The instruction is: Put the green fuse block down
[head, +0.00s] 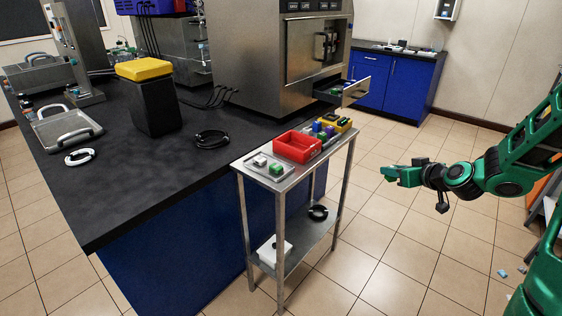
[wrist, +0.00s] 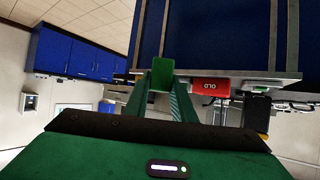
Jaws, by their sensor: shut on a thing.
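My gripper (head: 400,176) is at the right in the head view, out over the floor and apart from the cart. In the wrist view its two fingers (wrist: 161,90) are shut on a green fuse block (wrist: 161,72), whose flat face shows between the tips. In the head view the held block (head: 387,172) is small and hard to tell from the green fingers. A second green block (head: 276,169) sits on a small grey tray (head: 264,174) on the steel cart, beside a white block (head: 260,161).
A red bin (head: 297,147) stands mid-cart; it is marked OLD in the wrist view (wrist: 211,87). Purple, green and yellow (head: 343,125) pieces crowd the cart's far end. A drawer (head: 342,90) stands open beyond it. A black worktop (head: 150,180) is at left. Floor between cart and gripper is clear.

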